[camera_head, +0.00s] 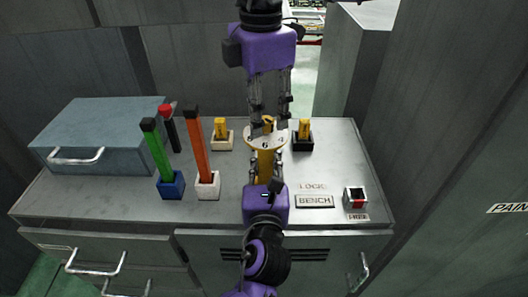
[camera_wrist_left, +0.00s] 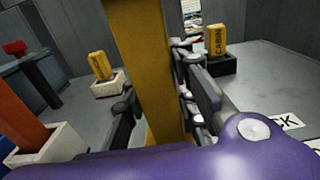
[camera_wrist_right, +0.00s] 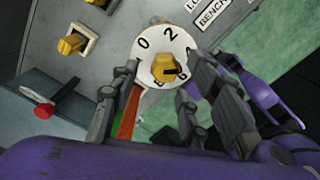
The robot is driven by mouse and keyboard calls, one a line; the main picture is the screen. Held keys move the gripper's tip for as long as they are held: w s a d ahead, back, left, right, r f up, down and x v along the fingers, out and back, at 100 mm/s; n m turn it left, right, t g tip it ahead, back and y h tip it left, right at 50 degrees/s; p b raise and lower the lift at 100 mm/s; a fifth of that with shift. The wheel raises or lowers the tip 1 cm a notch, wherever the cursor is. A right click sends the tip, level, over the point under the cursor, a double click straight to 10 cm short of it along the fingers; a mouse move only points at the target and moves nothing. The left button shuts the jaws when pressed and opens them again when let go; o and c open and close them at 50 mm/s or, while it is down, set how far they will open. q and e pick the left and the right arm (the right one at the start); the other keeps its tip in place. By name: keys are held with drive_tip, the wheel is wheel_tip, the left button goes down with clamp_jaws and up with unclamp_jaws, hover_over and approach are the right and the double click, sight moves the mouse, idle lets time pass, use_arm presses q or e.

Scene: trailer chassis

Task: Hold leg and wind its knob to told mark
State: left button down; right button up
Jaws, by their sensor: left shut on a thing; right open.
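The yellow leg (camera_head: 265,160) stands upright on the bench. It also fills the middle of the left wrist view (camera_wrist_left: 145,65). My left gripper (camera_head: 265,172) is shut on its shaft, one finger on each side. On top is a pale round dial (camera_head: 254,133) with numbers, also in the right wrist view (camera_wrist_right: 143,58), where 0 and 2 read clearly and others are partly hidden. A yellow knob (camera_wrist_right: 164,68) sits at the dial's centre; I cannot tell which mark it points to. My right gripper (camera_head: 268,128) is open above, its fingers on either side of the dial.
Green (camera_head: 155,150) and orange (camera_head: 196,145) posts stand in blocks at left, near a blue-grey box (camera_head: 95,130). Two short yellow pieces (camera_head: 220,128) (camera_head: 304,128) sit in holders behind. LOCK and BENCH labels (camera_head: 314,201) and a red-marked holder (camera_head: 356,199) are at right.

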drive_tip(key=shift+r, duration=2.6)
drive_tip(key=shift+r, duration=0.4)
drive_tip(key=n, duration=0.2)
drive_tip(key=r+n, duration=0.1)
drive_tip(key=d+n, duration=0.1)
drive_tip(key=n, duration=0.1)
drive_tip(key=shift+d+r+n, duration=0.1)
drive_tip(key=shift+r+n, duration=0.2)
drive_tip(key=shift+f+n, duration=0.15)
drive_tip(key=shift+n, duration=0.35)
drive_tip(key=shift+a+f, duration=0.2)
drive_tip(key=shift+f, duration=4.15)
